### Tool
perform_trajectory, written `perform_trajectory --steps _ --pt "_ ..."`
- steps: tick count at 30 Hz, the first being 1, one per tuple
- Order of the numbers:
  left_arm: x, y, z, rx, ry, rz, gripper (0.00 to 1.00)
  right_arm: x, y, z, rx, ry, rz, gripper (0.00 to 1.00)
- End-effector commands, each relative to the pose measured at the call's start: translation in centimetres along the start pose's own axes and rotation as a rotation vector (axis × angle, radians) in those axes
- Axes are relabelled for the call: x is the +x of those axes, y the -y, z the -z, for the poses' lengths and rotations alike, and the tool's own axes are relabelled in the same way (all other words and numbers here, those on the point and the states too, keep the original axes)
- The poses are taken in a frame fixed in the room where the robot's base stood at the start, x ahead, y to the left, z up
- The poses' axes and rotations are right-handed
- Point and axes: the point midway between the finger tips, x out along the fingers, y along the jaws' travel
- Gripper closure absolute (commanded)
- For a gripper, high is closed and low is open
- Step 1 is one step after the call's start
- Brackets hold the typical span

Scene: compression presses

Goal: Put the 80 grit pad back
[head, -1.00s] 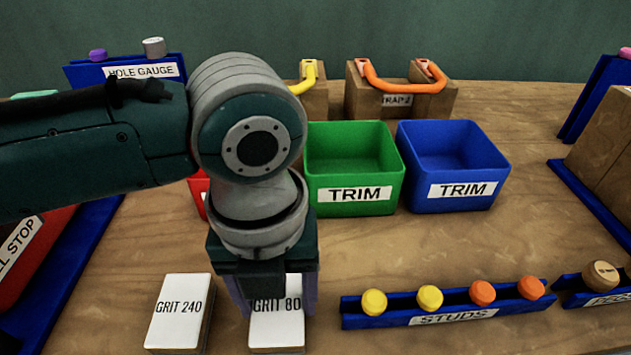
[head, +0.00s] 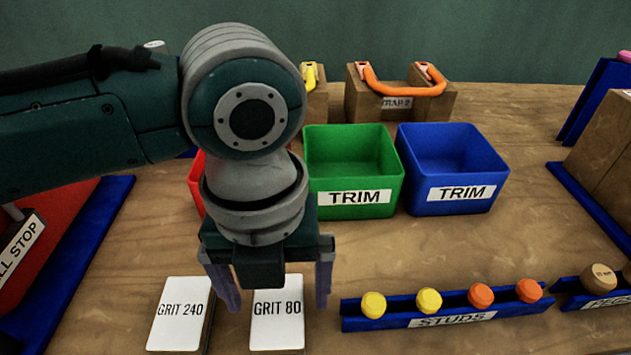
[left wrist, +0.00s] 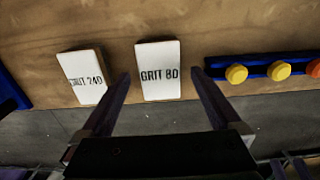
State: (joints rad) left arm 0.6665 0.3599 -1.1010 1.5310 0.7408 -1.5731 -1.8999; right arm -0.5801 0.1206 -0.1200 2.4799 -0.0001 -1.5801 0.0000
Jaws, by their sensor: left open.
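The white GRIT 80 pad (head: 277,318) lies on the table near its front edge. It also shows in the left wrist view (left wrist: 158,84), between and beyond the fingers. The white GRIT 240 pad (head: 180,318) lies just to its left and shows in the left wrist view too (left wrist: 84,80). My left gripper (head: 270,300) is open and empty above the GRIT 80 pad, with one finger to each side of it. In the left wrist view (left wrist: 160,88) the fingers stand clear of the pad. My right gripper is not in view.
A blue STUDS rack (head: 445,313) with several yellow and orange knobs stands right of the pads. Green (head: 350,198) and blue (head: 455,195) TRIM bins stand behind, with a red bin (head: 195,185) partly hidden by my arm. A red stop box (head: 45,235) is at left.

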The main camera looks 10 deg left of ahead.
Motion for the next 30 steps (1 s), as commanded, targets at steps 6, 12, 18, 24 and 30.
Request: perform_trajectory --steps 6,12,18,24,30 --pt "-5.4 0.1 -0.1 0.002 0.004 0.003 0.02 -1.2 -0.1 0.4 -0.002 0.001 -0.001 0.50" --pt "-8.8 0.0 -0.1 0.001 0.002 0.001 0.02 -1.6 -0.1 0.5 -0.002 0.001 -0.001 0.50" --pt "-10.0 0.0 0.0 0.000 0.000 -0.001 0.02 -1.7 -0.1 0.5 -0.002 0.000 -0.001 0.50" --pt "-9.2 1.1 1.6 -0.120 -0.016 0.063 0.02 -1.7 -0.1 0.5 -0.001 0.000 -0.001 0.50" --pt "-7.8 3.5 5.7 -0.764 -0.112 0.285 0.02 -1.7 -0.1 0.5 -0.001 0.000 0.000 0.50"
